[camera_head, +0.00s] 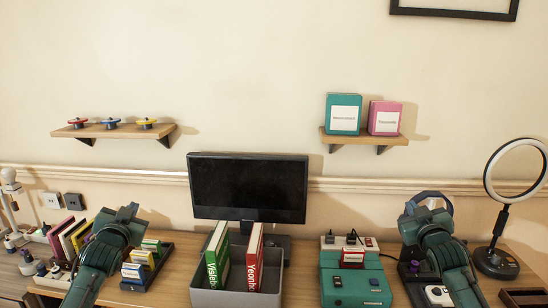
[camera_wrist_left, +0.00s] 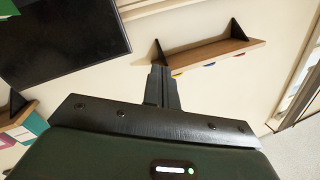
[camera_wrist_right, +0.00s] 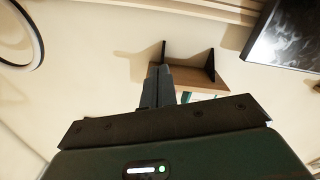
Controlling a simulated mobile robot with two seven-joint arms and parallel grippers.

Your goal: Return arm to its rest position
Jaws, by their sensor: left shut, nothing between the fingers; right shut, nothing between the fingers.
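My left arm comes in at the lower left of the head view, and its gripper end (camera_head: 128,212) is raised above the left side of the desk. In the left wrist view the fingers (camera_wrist_left: 160,85) are together with nothing between them. My right arm stands at the lower right of the head view, and its gripper end (camera_head: 418,212) is raised above the right side of the desk. In the right wrist view the fingers (camera_wrist_right: 158,85) are also together and empty. Both fingertips are hard to make out in the head view.
A black monitor (camera_head: 248,187) stands mid-desk behind a grey bin (camera_head: 235,298) with a green book (camera_head: 217,255) and a red book (camera_head: 254,258). A teal box (camera_head: 355,287) is right of it. A ring light (camera_head: 495,258) stands far right. Wall shelves (camera_head: 112,131) (camera_head: 365,138) hang above.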

